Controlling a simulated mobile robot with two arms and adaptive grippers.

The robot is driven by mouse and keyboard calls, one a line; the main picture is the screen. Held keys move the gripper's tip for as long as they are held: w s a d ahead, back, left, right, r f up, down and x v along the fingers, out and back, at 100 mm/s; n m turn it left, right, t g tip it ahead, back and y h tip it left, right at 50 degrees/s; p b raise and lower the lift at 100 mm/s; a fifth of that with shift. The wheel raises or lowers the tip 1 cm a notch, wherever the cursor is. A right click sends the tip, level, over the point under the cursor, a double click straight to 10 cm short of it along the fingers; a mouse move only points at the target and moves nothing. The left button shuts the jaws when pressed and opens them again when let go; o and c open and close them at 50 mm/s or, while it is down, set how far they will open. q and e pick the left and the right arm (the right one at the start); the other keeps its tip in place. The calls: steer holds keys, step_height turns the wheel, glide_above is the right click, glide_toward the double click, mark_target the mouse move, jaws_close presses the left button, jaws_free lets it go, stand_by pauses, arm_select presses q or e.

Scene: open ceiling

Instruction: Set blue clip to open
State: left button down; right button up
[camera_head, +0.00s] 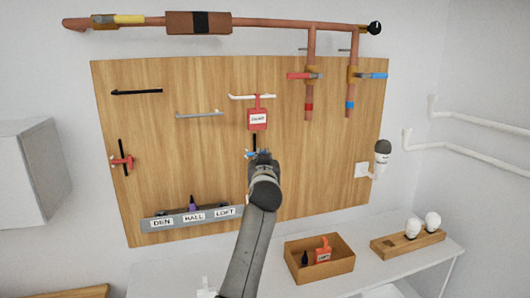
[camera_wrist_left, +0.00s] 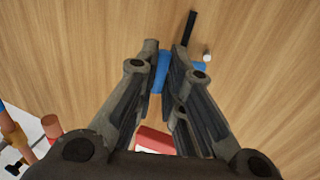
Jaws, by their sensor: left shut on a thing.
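The blue clip (camera_head: 248,154) is on the wooden board below a hanging red tag, mostly hidden by my left gripper (camera_head: 262,158) in the head view. In the left wrist view the blue clip (camera_wrist_left: 161,72) shows between the two fingertips, and a black bar (camera_wrist_left: 190,28) sticks out beside it. My left gripper (camera_wrist_left: 168,62) is shut on the blue clip at the board. I cannot tell the clip's setting. My right gripper is not in view.
The red tag (camera_head: 258,120) hangs just above my gripper. A red clip (camera_head: 122,161) with a black bar is at the board's left. Copper pipes (camera_head: 309,95) with red and blue handles stand upper right. A labelled grey rail (camera_head: 172,221) and a wooden box (camera_head: 332,265) are below.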

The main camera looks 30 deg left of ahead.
arm_select(q)
steer(key=shift+s+a+f+m+t+h+b, duration=0.1)
steer(key=shift+s+a+m+t+h+b, duration=0.6)
steer(key=shift+m+h, duration=1.3)
steer(key=shift+s+a+r+m+t+h+b, duration=0.15)
steer(key=shift+s+m+h+b, duration=0.9)
steer(key=shift+h, duration=1.75)
steer(key=shift+s+a+f+m+t+h+b, duration=0.15)
steer(key=shift+s+a+m+t+h+b, duration=0.3)
steer(key=shift+m+h+b, duration=1.55)
steer(key=shift+n+h+p, duration=0.25)
steer(key=shift+h+p, duration=0.15)
steer(key=shift+p, duration=0.2)
steer(key=c, duration=1.5)
jaws_free()
steer(key=shift+s, duration=0.1)
